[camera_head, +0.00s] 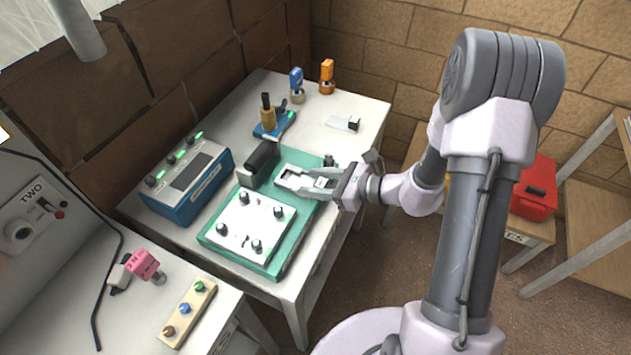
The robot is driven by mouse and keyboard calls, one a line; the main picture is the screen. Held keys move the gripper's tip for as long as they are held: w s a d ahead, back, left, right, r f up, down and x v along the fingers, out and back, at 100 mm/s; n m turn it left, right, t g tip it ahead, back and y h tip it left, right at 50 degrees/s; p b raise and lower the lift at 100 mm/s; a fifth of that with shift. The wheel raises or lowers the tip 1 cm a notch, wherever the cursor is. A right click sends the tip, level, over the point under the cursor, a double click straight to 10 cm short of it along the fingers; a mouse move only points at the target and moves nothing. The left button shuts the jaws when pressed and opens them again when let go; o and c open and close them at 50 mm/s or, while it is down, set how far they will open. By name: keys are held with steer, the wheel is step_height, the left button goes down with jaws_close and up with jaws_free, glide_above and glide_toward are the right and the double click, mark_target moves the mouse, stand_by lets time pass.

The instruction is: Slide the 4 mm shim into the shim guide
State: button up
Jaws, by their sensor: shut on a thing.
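My gripper (300,180) is over the far right part of a teal base plate (289,236) on the white table. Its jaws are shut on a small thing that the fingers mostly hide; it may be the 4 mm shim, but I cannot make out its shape. A small dark block (329,160) shows just behind the gripper. A pale flat strip with a black block (352,124) lies apart at the table's back right. I cannot tell which part is the shim guide.
A white panel with several black knobs (250,226) lies on the teal plate. A blue box with green lights (190,178) stands left. Behind are a brass-coloured fixture on a blue base (272,124) and blue (296,84) and orange (327,75) handled tools. The right table edge is clear.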

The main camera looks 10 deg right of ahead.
steer(key=shift+w+a, duration=0.15)
steer(key=shift+a, duration=0.05)
stand_by(0.3)
steer(key=shift+d+b, duration=0.15)
steer(key=shift+b, duration=0.2)
stand_by(1.0)
stand_by(0.5)
stand_by(0.9)
steer(key=shift+b, duration=0.65)
stand_by(2.0)
stand_by(0.5)
steer(key=o, duration=1.5)
steer(key=shift+c, duration=0.2)
